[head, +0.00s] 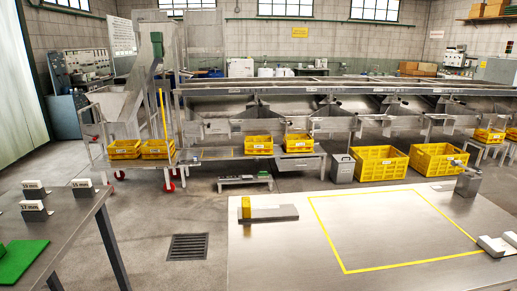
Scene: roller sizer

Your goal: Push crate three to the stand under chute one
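Several small yellow crates are in the head view, with labels too small to read, so I cannot tell which is crate three. Two crates, a left one (124,150) and a right one (157,150), sit on a wheeled cart at the left. Two more, a left one (258,145) and a right one (298,144), sit on a low metal bench (222,155) in front of the sizer (300,88). Another crate (489,136) stands on a small stand (485,148) at the far right. I cannot tell which chute is chute one. Neither gripper is in view.
Two large yellow crates, a left one (380,165) and a right one (436,160), stand on the floor. A steel table (290,262) with a yellow taped outline fills the front right. A side table (75,215) holds size signs. Floor around the drain grate (188,247) is clear.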

